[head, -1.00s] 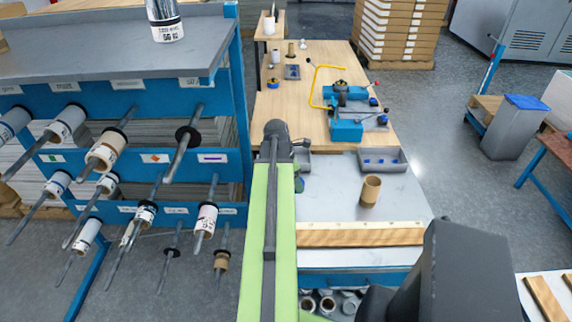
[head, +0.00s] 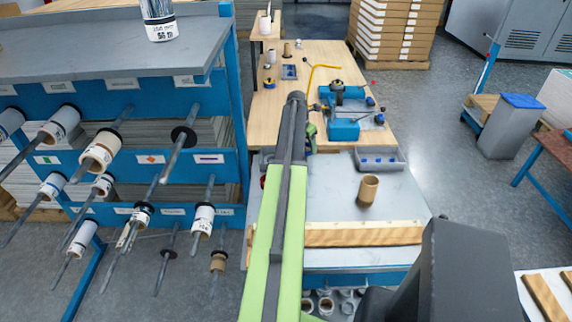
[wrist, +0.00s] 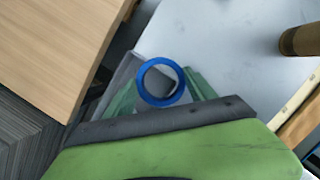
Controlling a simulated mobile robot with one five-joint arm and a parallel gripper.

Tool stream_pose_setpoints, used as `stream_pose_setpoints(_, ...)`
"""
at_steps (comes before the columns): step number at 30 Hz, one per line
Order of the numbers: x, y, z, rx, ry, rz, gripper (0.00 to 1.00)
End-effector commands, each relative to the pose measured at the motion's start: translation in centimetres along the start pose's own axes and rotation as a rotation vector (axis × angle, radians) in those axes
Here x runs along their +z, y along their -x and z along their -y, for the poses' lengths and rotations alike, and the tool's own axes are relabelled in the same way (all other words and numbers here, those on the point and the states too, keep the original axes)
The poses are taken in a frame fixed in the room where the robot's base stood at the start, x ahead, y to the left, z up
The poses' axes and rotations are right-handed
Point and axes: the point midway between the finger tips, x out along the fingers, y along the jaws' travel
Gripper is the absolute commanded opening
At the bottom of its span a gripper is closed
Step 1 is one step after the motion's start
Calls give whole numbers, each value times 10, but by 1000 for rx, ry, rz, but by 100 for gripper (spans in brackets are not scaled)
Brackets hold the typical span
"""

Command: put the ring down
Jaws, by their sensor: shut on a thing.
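My gripper (wrist: 160,94) shows in the wrist view with its two green fingers on either side of a blue ring (wrist: 142,84). It is shut on the ring, whose open hole faces the wrist camera. A grey tray (wrist: 121,78) shows behind the ring, beside the wooden table edge; I cannot tell the height of the ring above it. In the head view my arm hides the ring and most of the gripper.
A cardboard core (head: 368,190) stands on the grey worktop (head: 335,190), near a wooden strip (head: 363,234). A grey bin (head: 380,165) and a blue device (head: 343,130) are farther back. A rack with rolls (head: 98,152) stands at left. Grey worktop around the core is clear.

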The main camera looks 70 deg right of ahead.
Motion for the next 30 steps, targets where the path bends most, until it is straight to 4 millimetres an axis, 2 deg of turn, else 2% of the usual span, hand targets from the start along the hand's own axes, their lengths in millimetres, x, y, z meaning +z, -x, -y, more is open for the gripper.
stream_pose_setpoints(1, -10, -16, -14, 1, 4, 0, 14)
stream_pose_setpoints(3, -20, -25, -31, 0, 3, 1, 14)
stream_pose_setpoints(9, -40, -36, -63, -1, 1, 1, 14)
stream_pose_setpoints(16, -43, -38, -67, -1, -1, 0, 14)
stream_pose_setpoints(24, -54, -78, -67, -1, 0, 0, 14)
stream_pose_setpoints(30, -53, -73, -67, -1, 0, 0, 14)
